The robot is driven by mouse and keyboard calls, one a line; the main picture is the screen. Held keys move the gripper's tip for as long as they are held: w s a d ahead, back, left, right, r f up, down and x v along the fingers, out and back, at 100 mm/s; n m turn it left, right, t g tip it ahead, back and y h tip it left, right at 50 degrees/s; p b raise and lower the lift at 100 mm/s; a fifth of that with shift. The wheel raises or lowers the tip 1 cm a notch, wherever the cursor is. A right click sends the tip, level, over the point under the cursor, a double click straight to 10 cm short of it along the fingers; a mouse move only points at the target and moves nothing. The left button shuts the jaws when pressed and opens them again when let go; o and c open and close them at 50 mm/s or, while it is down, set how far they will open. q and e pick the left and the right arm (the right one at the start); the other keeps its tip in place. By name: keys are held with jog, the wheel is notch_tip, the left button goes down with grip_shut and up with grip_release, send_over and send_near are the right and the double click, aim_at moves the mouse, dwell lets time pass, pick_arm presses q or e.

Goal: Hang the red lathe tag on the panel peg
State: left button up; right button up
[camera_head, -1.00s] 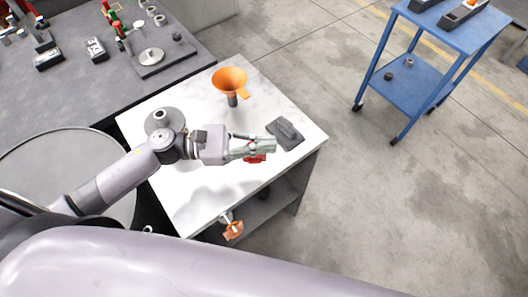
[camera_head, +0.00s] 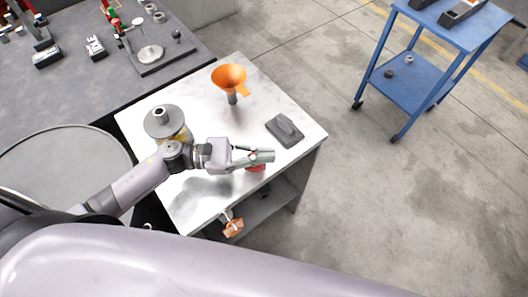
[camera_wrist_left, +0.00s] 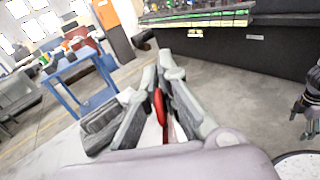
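The red tag (camera_head: 256,168) hangs at the fingertips of my left gripper (camera_head: 258,157), above the right front part of the white tabletop in the head view. In the left wrist view, the red tag (camera_wrist_left: 160,106) shows edge-on between the two grey fingers of my left gripper (camera_wrist_left: 168,85), which are closed on it. A dark jointed shape at the right edge of that view looks like my right gripper (camera_wrist_left: 310,103); it is cut off and its opening cannot be told. I cannot make out the panel peg in either view.
The white table (camera_head: 200,75) carries an orange funnel (camera_head: 229,78), a dark grey block (camera_head: 285,130) and a round grey flanged part (camera_head: 164,121). An orange-ended fitting (camera_head: 233,227) is at its front side. A blue trolley (camera_head: 415,75) stands beyond open floor.

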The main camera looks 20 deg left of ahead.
pick_arm(q)
jog(key=o, duration=0.5)
jog(key=shift+r, duration=0.1)
jog(key=shift+r+p, duration=0.1)
jog(key=shift+p, duration=0.35)
jog(key=shift+s+a+f, duration=0.1)
jog(key=shift+a+f, duration=0.15)
jog(key=b+v, duration=0.6)
jog(key=v, duration=1.1)
